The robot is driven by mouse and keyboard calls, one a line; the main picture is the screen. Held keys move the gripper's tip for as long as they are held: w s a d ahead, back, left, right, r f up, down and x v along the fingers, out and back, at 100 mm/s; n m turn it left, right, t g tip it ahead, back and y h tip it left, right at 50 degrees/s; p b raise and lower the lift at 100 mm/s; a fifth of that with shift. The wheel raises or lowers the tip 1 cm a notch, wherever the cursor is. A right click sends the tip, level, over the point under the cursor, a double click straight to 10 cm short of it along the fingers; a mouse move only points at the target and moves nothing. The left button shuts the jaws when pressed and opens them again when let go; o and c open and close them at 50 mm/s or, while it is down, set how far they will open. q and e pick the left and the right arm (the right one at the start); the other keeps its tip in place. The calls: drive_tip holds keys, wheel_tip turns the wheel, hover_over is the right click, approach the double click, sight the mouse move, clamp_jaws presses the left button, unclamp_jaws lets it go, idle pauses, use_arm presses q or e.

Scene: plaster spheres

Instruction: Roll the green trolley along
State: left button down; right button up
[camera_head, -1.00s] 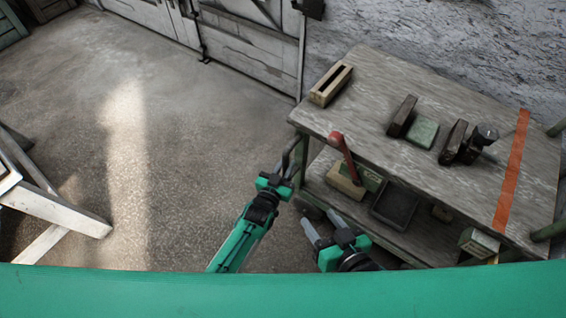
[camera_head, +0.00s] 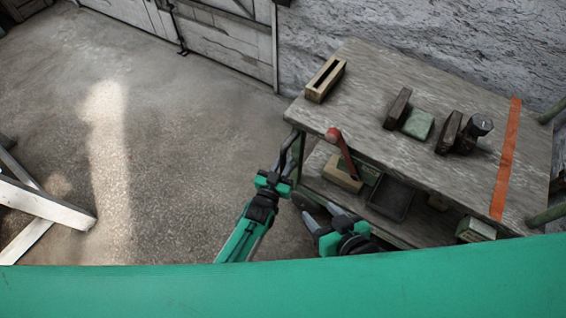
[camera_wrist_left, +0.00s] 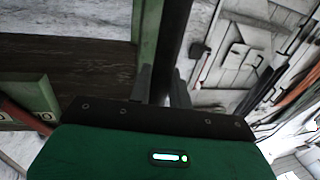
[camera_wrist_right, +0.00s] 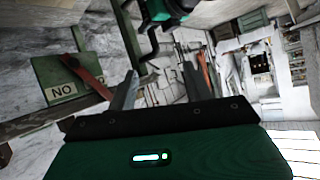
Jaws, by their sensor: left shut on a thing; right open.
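The green trolley (camera_head: 455,95) has a worn grey wooden top, a lower shelf and green frame posts, and stands by the wall at right. My left gripper (camera_head: 286,163) is at its left end, shut on a dark handle bar. In the left wrist view this dark bar (camera_wrist_left: 172,45) runs between the fingers, beside a green post (camera_wrist_left: 148,40). My right gripper (camera_head: 319,210) is open and empty, lower, near the trolley's front left corner. In the right wrist view nothing is between its fingers (camera_wrist_right: 158,88).
On the top are a slotted wooden box (camera_head: 325,80), dark blocks, a green block (camera_head: 418,124) and an orange strip (camera_head: 507,150). A red-knobbed lever (camera_head: 342,150) rises at the front edge. White beams (camera_head: 45,210) lie at left. The floor (camera_head: 180,150) between is clear.

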use_arm(q)
drive_tip(key=shift+s+d, duration=0.2)
drive_tip(key=c, duration=1.3)
unclamp_jaws()
drive_tip(key=shift+c, duration=0.2)
use_arm(e)
drive_tip(key=shift+d, duration=0.1)
use_arm(q)
drive_tip(key=shift+s+a, duration=0.15)
drive_tip(key=shift+s, duration=0.15)
drive_tip(key=p+v, duration=0.2)
drive_tip(key=v, duration=1.1)
use_arm(e)
drive_tip(key=d+g, duration=0.1)
drive_tip(key=s+d+g+h, duration=0.1)
drive_tip(key=d, duration=0.1)
drive_tip(key=d+g+h, duration=0.1)
drive_tip(key=shift+s+d, duration=0.15)
drive_tip(key=shift+s, duration=0.2)
use_arm(q)
drive_tip(key=shift+r, duration=0.1)
